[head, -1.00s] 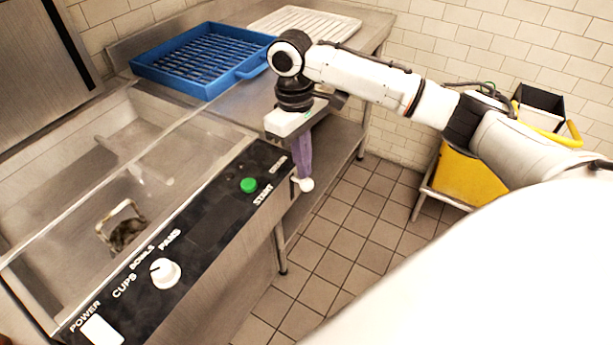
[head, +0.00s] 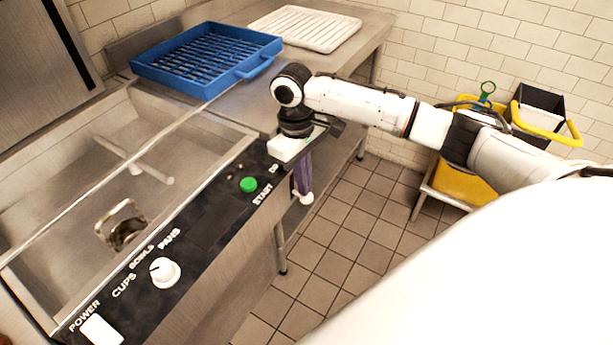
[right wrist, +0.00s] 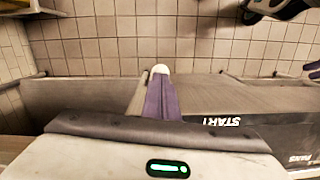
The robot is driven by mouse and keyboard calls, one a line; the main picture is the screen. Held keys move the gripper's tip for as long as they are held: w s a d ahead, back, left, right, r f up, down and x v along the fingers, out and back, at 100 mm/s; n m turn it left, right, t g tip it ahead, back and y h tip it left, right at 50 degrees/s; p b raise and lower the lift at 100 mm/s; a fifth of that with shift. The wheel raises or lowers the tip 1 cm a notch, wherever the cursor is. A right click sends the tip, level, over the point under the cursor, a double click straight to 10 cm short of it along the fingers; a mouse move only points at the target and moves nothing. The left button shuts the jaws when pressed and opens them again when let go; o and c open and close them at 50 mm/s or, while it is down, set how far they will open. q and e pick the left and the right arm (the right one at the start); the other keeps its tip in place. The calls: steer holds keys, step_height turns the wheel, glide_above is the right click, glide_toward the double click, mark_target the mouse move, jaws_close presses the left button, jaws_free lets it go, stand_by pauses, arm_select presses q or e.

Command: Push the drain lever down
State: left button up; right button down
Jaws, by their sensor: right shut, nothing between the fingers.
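The drain lever shows as a white ball knob (head: 305,199) at the front right end of the machine, below the control panel. Its rod is mostly hidden. My right gripper (head: 304,190) points down with its purple fingers shut and empty, their tips right at the knob. In the right wrist view the knob (right wrist: 160,69) shows just past the tips of the right gripper (right wrist: 160,78); I cannot tell for sure whether they touch. A purple piece at that view's right edge looks like part of my left gripper (right wrist: 312,68); its jaws cannot be made out.
The black control panel (head: 215,215) has a green start button (head: 248,185) and a white dial (head: 165,272). A blue rack (head: 205,60) and white rack (head: 305,28) lie on the steel counter. A yellow mop bucket (head: 455,182) stands at right. Tiled floor (head: 340,235) is clear.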

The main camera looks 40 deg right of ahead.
mark_target(295, 190)
steer(key=shift+f, duration=0.55)
steer(key=shift+w+a+r, duration=0.2)
steer(key=shift+w+r, duration=0.15)
steer(key=shift+w, duration=0.3)
steer(key=shift+w+a+r, duration=0.15)
steer(key=shift+w+r, duration=0.2)
steer(key=shift+w, duration=0.3)
steer(key=shift+w+r, duration=0.2)
steer(key=shift+a, duration=0.1)
step_height(295, 190, up, 7)
steer(key=shift+s, duration=0.15)
steer(key=shift+s, duration=0.15)
